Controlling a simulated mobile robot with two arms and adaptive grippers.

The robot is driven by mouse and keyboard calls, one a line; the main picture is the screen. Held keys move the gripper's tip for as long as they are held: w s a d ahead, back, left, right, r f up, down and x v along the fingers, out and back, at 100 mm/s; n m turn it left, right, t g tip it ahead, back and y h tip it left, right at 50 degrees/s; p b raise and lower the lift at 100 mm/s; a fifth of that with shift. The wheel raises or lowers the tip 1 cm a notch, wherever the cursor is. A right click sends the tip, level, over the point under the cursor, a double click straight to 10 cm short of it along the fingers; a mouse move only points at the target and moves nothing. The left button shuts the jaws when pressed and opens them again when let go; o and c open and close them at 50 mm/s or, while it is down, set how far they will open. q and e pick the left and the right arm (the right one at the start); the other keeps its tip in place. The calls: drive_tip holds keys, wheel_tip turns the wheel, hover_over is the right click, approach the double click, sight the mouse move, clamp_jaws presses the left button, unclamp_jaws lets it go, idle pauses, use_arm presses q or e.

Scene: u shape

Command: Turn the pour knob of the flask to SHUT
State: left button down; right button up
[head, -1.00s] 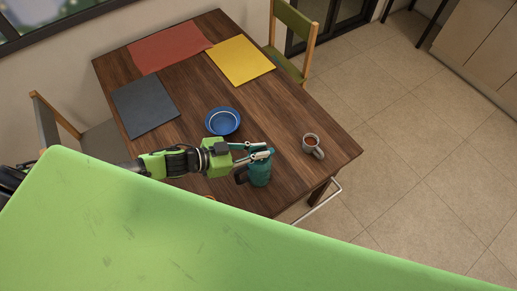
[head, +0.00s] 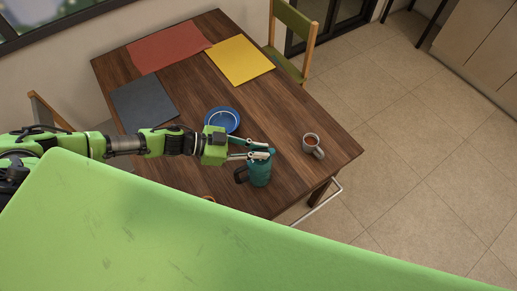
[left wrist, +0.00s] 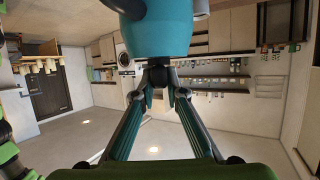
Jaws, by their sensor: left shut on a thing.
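The teal flask (head: 260,174) stands on the wooden table near its front edge, with a dark handle on its left side. In the left wrist view the flask (left wrist: 160,38) appears upside down at the top. A small dark knob (left wrist: 159,76) sits at its lid end. My left gripper (head: 267,154) reaches in from the left at the flask's top; in the left wrist view its fingertips (left wrist: 159,90) are closed on the knob. The fingers partly hide the lid in the head view. No SHUT marking is readable. My right gripper is not in view.
On the table (head: 290,110) are a blue dish (head: 222,118), a grey mug (head: 312,146) with a brownish drink, and red (head: 168,47), yellow (head: 240,59) and dark grey (head: 143,104) mats. A green chair (head: 294,28) stands behind. The right part of the tabletop is mostly clear.

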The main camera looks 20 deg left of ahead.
use_arm(q)
drive_tip(key=shift+s+d+f, duration=0.1)
drive_tip(key=shift+s+f, duration=0.15)
drive_tip(key=shift+s, duration=0.05)
idle(0.5)
drive_tip(key=c, duration=2.2)
unclamp_jaws()
drive_tip(key=shift+o, duration=0.8)
drive_tip(key=shift+w+r, duration=0.1)
drive_tip(key=shift+w, duration=0.05)
drive_tip(key=v, duration=1.2)
